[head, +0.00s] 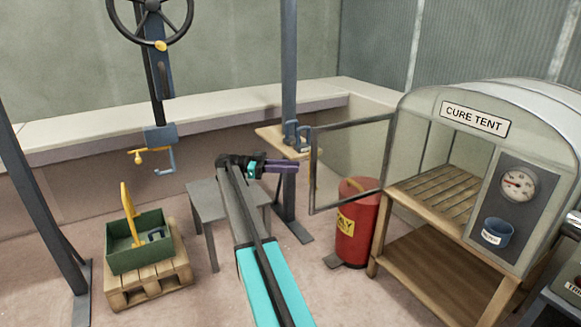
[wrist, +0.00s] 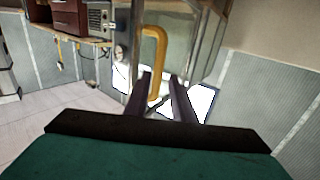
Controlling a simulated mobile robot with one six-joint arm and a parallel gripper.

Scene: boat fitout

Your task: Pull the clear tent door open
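The cure tent (head: 440,122) stands at the right on a wooden bench. Its clear door (head: 350,160), a dark frame around a see-through panel, stands swung out to the left of the tent opening. My gripper (head: 297,166) is left of the door's free edge, its purple fingers pointing right. In the wrist view, my gripper (wrist: 161,76) has its fingers apart. A yellow bar handle (wrist: 160,45) lies ahead, its lower end showing in the gap between the fingers. I cannot tell whether they touch it. The handle is not clear in the head view.
A red bin (head: 358,222) stands below the door. A grey post (head: 289,80) with a small wooden shelf (head: 272,139) is behind my gripper. A grey table (head: 207,200) and a green crate (head: 138,258) on a pallet are at the left.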

